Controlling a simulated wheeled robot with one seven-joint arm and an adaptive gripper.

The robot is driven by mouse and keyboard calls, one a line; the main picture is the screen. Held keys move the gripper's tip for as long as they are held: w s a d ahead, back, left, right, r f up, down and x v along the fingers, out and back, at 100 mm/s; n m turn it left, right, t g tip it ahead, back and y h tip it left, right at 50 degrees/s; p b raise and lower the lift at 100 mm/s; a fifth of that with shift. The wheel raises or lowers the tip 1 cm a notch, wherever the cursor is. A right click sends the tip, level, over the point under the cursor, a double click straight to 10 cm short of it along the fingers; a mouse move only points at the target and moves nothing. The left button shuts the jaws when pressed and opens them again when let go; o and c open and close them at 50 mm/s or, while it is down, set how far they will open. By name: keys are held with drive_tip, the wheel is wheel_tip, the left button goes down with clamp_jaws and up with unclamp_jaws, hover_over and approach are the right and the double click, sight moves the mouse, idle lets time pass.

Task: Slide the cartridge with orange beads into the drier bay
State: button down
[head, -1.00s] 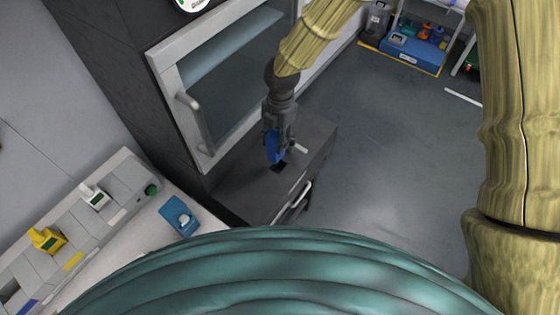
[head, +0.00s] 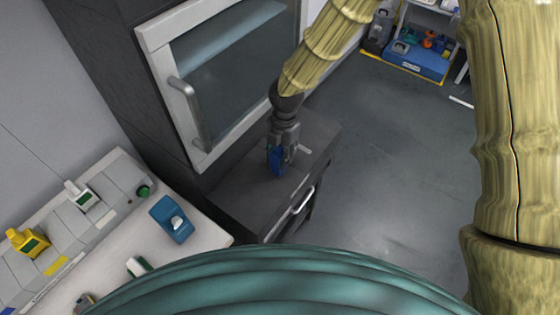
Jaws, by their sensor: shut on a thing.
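My gripper (head: 282,150) is shut on a small blue block (head: 275,161), which looks like a cartridge. No orange beads show on it from this view. The block is upright and low over the top of a dark cabinet (head: 248,196), under the glass-doored oven. I cannot tell whether it touches the top or has entered an opening there. The drier bay is not clearly seen, and the area under the block is hidden.
A glass door with a grey handle (head: 190,115) stands left of my gripper. A white bench (head: 205,236) at lower left holds a blue device (head: 173,220), a white one (head: 80,196), a yellow one (head: 28,241) and a green button (head: 144,190).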

drive_tip(key=shift+f, duration=0.65)
drive_tip(key=c, duration=1.1)
unclamp_jaws()
drive_tip(key=shift+o, duration=0.2)
drive_tip(key=shift+r, duration=0.1)
drive_tip(key=r, duration=0.4)
drive_tip(key=r+b, duration=0.1)
drive_tip(key=r, duration=0.3)
drive_tip(key=w+d+r+b, duration=0.1)
drive_tip(key=r, duration=0.2)
drive_tip(key=shift+w+r, duration=0.1)
drive_tip(key=shift+r, duration=0.3)
